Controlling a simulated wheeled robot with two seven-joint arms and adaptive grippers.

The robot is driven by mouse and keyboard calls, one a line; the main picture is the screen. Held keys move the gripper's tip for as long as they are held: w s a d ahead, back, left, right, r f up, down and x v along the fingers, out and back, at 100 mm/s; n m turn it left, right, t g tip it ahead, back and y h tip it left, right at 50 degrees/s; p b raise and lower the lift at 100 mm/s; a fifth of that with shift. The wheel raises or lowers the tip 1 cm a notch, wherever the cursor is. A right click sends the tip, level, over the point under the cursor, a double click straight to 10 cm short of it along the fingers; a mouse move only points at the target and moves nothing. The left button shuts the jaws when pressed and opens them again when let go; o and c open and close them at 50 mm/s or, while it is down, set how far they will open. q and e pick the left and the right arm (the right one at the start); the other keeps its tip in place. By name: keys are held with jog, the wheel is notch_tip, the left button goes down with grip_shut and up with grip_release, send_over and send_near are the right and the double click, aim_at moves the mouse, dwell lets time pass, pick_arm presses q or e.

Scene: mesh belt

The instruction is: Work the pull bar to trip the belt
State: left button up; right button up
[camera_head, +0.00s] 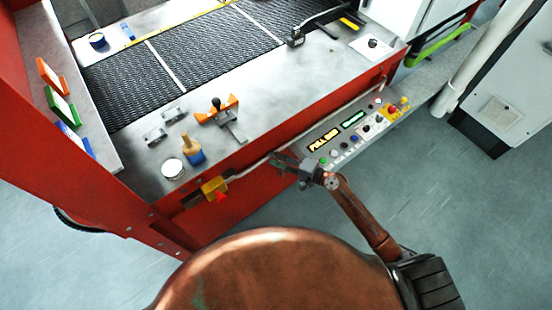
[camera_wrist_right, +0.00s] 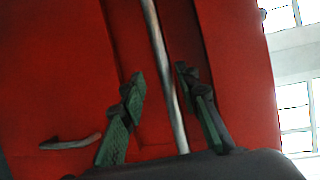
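The pull bar (camera_head: 345,106) is a thin pale metal bar along the red front of the belt machine. It runs from beside a yellow box (camera_head: 213,187) toward the right end of the control panel. My right gripper (camera_head: 278,160) is at the bar, left of the panel. In the right wrist view the bar (camera_wrist_right: 164,60) passes between the two green-padded fingers of the gripper (camera_wrist_right: 159,76). The fingers are apart, and the bar does not look clamped. Whether either finger touches it I cannot tell. My left gripper is not in view.
The control panel (camera_head: 337,152) has buttons, knobs, a lit amber display reading "PULL BAR" and a green display. The dark mesh belt (camera_head: 190,62) lies behind the metal deck. An orange clamp fixture (camera_head: 216,110) and a blue-wrapped brush (camera_head: 193,150) stand on the deck.

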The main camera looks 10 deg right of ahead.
jog(key=v, duration=1.2)
dwell(0.5)
